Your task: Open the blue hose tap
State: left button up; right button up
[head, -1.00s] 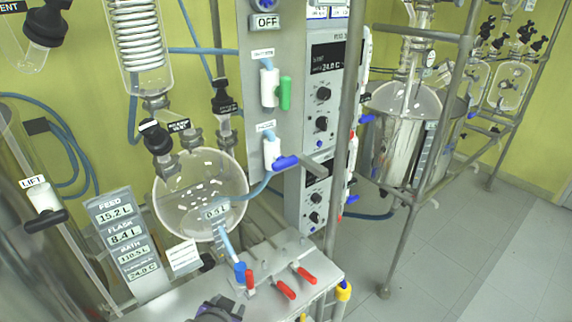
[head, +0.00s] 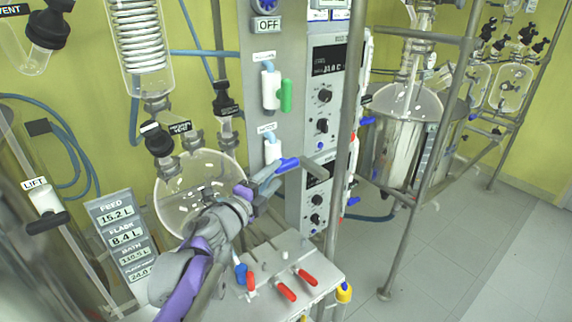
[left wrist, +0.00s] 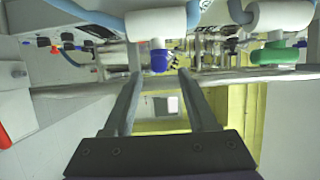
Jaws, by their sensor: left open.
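The blue hose tap (head: 288,163) is a blue lever on a white valve body, low on the grey panel under the green tap. In the head view its lever points to the right. My left gripper (head: 270,182) is open just in front of and below the tap, with its fingers reaching up toward the lever. In the left wrist view, the blue tap (left wrist: 160,61) shows beyond and between the fingertips of my left gripper (left wrist: 160,73). I cannot tell whether they touch. My right gripper is not in view.
A green tap (head: 286,95) sits above on the panel. My left arm covers part of the round glass flask (head: 175,190). Red-handled levers (head: 286,291) stand on the bench below. A metal post (head: 345,130) rises right of the panel, close to the tap.

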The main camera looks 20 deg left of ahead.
aim_at(286, 165)
pick_arm(q)
jog(key=x, duration=0.6)
jog(key=shift+w+p, duration=0.15)
jog(key=shift+p, duration=0.2)
jog(key=shift+c, duration=0.3)
grip_shut()
